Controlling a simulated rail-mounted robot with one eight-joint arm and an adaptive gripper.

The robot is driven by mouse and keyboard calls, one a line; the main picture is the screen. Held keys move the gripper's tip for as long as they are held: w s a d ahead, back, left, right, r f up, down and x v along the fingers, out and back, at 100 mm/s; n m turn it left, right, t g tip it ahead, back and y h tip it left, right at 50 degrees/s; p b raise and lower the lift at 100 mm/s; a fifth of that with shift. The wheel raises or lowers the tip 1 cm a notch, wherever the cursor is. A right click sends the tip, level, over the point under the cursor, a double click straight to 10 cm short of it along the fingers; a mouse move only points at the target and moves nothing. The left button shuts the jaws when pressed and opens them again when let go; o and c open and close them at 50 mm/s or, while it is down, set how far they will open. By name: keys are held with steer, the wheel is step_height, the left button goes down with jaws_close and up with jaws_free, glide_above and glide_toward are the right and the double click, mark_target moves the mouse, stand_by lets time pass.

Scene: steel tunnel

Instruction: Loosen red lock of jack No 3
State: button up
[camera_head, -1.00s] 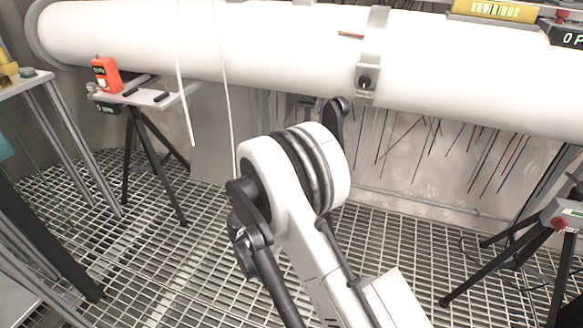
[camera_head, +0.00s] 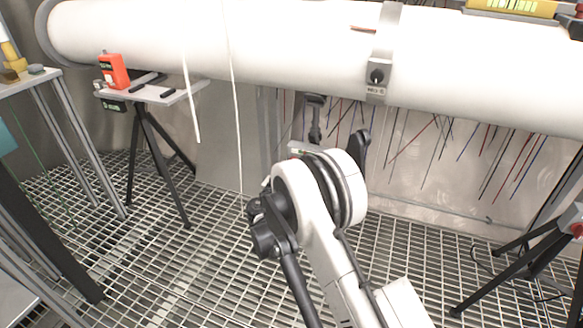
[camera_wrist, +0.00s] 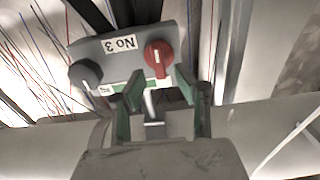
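In the wrist view a grey panel (camera_wrist: 105,48) bears the label "No 3", upside down in the picture. The red lock (camera_wrist: 160,60) is a round red knob with a pale mark, at the panel's right end. A dark grey knob (camera_wrist: 86,74) sits at its left end. My gripper (camera_wrist: 160,92), with green-lined fingers, is open. The fingers stand apart below the red lock in the picture, pointing toward it, with nothing between them. I cannot tell whether a fingertip touches the panel. In the head view my arm hides the gripper and the red lock.
A large white pipe (camera_head: 270,40) crosses the head view, with a strap carrying a black knob (camera_head: 377,76). A small stand (camera_head: 155,95) with an orange device (camera_head: 113,71) is at left. Another tripod (camera_head: 530,255) is at right. Thin coloured wires hang behind the panel.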

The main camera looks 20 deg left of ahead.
steer(key=shift+w, duration=1.45)
jaws_close()
